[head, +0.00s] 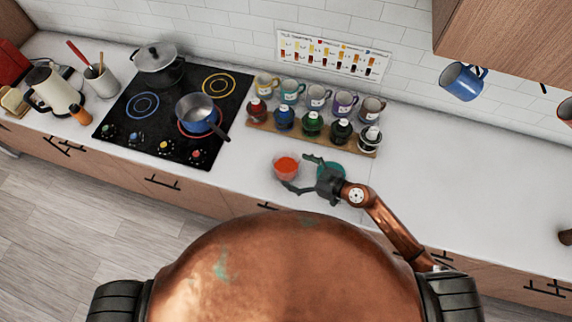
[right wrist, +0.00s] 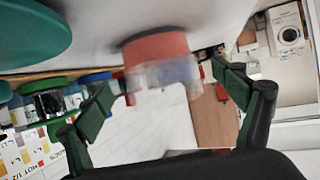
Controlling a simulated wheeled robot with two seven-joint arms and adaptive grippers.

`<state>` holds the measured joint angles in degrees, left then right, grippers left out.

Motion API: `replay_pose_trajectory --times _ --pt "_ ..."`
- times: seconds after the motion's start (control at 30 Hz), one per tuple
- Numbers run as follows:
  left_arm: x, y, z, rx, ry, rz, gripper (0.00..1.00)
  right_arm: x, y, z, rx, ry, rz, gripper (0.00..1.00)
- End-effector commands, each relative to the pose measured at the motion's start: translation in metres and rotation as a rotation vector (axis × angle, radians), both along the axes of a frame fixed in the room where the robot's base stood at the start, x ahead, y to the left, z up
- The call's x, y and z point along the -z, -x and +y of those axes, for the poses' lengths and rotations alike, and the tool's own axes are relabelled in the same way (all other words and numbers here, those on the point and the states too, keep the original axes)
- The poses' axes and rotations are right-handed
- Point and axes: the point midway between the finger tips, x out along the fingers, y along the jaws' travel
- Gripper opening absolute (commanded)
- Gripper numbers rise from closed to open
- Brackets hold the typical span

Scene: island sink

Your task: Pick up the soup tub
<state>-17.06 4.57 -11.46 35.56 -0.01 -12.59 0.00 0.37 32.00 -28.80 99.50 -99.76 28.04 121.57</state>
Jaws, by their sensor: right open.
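The soup tub (head: 286,168) is a small clear tub with orange-red soup, standing on the white counter near its front edge. In the right wrist view the tub (right wrist: 160,62) appears upside down, ahead of and between my fingers. My right gripper (head: 299,172) is open, just right of the tub, with its fingers pointing at it. The fingertips look close to the tub's sides; I cannot tell whether they touch. The right gripper also shows in the right wrist view (right wrist: 166,92) with nothing held. My left gripper is not in view.
A teal round item (head: 333,169) lies beside the tub, partly behind my right gripper. Behind stands a wooden rack (head: 262,124) with several coloured jars, and mugs behind it. A stove (head: 160,118) with pans is at left.

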Motion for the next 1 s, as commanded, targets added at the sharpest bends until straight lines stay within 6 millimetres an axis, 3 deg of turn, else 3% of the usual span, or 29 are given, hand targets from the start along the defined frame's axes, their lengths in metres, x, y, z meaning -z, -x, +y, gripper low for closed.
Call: replay_pose_trajectory --times 0.1,0.23,0.4,0.53,0.67,1.0 --pt "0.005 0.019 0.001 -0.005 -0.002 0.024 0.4 0.007 -0.008 0.011 0.0 0.0 -0.001 0.88" --pt "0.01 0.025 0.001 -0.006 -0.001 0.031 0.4 0.016 -0.019 0.025 0.001 -0.002 -0.002 0.88" --pt "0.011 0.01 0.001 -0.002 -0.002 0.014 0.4 0.023 -0.027 0.037 0.001 0.001 -0.001 0.88" --pt "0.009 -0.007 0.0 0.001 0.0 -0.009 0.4 0.023 -0.028 0.038 0.001 0.001 -0.001 0.88" --pt "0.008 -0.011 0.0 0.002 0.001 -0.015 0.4 0.023 -0.028 0.038 0.002 0.0 -0.001 0.87" --pt "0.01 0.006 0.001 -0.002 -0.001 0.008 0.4 0.023 -0.028 0.037 0.002 0.0 -0.001 0.64"
